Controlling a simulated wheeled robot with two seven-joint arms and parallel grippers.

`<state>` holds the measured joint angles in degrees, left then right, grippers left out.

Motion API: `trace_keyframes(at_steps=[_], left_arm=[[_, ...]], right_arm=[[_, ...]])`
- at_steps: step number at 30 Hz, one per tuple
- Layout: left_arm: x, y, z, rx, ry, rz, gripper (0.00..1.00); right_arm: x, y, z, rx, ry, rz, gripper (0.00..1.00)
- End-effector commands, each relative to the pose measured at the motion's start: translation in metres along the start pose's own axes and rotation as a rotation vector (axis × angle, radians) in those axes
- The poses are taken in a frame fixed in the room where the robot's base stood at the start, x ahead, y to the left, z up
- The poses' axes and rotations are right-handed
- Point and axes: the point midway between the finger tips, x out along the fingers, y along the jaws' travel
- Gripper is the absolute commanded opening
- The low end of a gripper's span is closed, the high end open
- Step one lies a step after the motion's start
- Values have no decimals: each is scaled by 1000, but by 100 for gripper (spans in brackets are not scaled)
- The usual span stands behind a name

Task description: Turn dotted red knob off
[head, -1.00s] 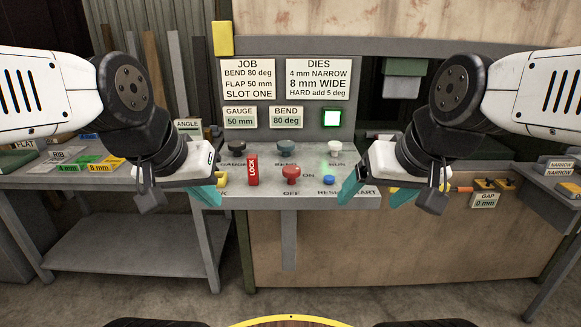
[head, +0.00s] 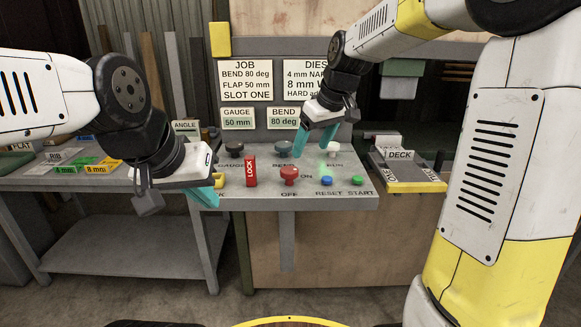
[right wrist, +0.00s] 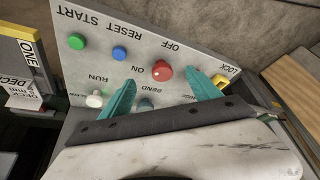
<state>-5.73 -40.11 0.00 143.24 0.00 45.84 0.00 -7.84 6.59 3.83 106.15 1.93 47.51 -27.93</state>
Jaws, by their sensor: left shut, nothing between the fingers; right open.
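The red knob (head: 289,174) stands on the sloped grey control panel (head: 240,199), with ON lettered to its right and OFF below it. It also shows in the right wrist view (right wrist: 162,71), with a small pale dot on it. My right gripper (head: 314,140) is open above the panel, up and to the right of the knob in the head view. In the right wrist view its teal fingers lie either side of the knob's line, apart from it. My left gripper (head: 207,195) is shut and empty at the panel's left edge.
A red LOCK tag (head: 251,171), a blue RESET button (head: 326,181) and a green START button (head: 357,181) share the panel. A white RUN knob (right wrist: 95,99) and other knobs stand behind. A yellow-edged DECK tray (head: 416,187) is at right.

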Motion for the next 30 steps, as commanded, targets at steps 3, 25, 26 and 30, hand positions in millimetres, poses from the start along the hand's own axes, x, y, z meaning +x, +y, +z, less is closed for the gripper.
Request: trace_keyframes(at_steps=[3,25,26,30], left_arm=[[0,0,0,0,0,0,0],[0,0,0,0,0,0,0],[0,0,0,0,0,0,0],[0,0,0,0,0,0,0]], right_arm=[[36,5,-26,-74,-20,-32,72],[133,4,-42,-134,-31,-56,72],[136,4,-42,-134,-30,-55,72],[141,4,-42,-133,-29,-54,72]])
